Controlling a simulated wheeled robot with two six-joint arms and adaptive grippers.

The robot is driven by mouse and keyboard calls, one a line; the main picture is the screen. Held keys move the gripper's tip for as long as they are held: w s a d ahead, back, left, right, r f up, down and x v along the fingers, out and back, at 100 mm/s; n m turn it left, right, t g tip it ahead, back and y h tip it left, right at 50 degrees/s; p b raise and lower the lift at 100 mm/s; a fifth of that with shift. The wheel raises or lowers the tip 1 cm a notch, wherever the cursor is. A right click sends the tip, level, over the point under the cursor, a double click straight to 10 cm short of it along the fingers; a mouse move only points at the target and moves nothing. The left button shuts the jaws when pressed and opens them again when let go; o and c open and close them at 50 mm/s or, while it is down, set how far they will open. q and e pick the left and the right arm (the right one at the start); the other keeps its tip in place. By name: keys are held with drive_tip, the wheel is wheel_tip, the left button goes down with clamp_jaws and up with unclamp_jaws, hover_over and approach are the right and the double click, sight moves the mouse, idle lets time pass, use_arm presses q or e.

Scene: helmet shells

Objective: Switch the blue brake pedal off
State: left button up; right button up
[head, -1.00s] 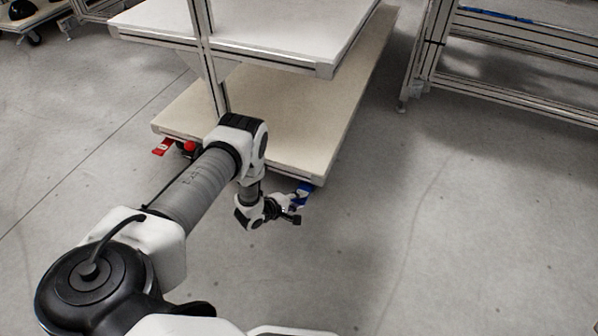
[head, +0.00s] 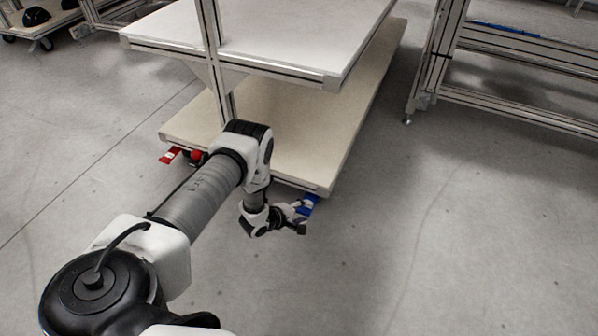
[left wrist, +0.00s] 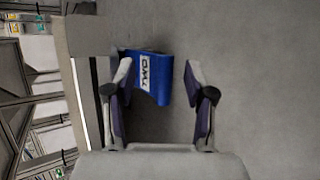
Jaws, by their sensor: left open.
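The blue brake pedal (head: 309,204) sticks out under the near right corner of the cart's lower shelf in the head view. In the left wrist view the pedal (left wrist: 157,77) shows a white label and lies ahead, between the two fingers. My left gripper (head: 301,223) is beside the pedal in the head view and partly overlaps it. In the left wrist view my left gripper (left wrist: 158,88) is open and empty; I cannot tell whether a finger touches the pedal. My right gripper is not in view.
The cart's pale lower shelf (head: 300,150) overhangs the pedal. A red pedal (head: 170,155) sits under its left corner. Another metal frame (head: 520,85) stands at the right. The floor (head: 460,230) right of the cart is clear.

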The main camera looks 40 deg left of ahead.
use_arm(q)
drive_tip(key=v, duration=1.2)
drive_tip(key=shift+w, duration=0.1)
